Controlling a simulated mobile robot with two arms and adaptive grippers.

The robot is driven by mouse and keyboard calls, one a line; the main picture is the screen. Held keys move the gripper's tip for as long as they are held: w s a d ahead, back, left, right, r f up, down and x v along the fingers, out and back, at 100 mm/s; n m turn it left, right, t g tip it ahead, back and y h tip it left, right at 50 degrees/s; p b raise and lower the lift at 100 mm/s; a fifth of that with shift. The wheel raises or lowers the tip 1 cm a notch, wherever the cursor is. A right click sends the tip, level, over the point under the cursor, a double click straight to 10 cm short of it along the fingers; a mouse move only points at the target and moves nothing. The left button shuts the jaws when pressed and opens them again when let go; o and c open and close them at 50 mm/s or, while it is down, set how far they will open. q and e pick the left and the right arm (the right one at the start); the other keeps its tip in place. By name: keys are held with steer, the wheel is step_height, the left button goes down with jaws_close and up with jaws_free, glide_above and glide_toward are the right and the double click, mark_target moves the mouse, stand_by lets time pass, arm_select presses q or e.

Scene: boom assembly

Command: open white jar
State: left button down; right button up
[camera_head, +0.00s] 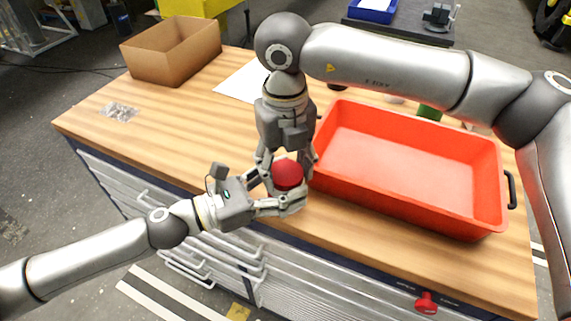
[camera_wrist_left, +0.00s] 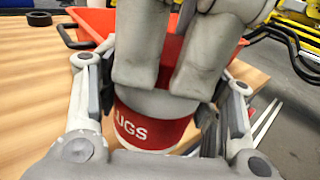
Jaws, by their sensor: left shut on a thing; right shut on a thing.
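The white jar (camera_wrist_left: 155,103) has a red lid (camera_head: 288,174) and a red label reading "UGS", with the rest of the word out of sight. It stands upright near the table's front edge. My left gripper (camera_head: 290,203) comes from the left and is shut around the jar's body. My right gripper (camera_head: 285,167) reaches down from above and is shut on the red lid. In the left wrist view, the right gripper's fingers (camera_wrist_left: 165,65) cover much of the lid. Whether the lid is loosened cannot be seen.
A large, empty red tray (camera_head: 405,160) stands just right of the grippers. An open cardboard box (camera_head: 172,55) is at the back left. A clear bag of small parts (camera_head: 120,112) and white paper (camera_head: 240,83) lie on the table. The left tabletop is mostly clear.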

steer(key=n, duration=0.3)
steer(key=o, duration=1.1)
steer(key=shift+r, duration=0.1)
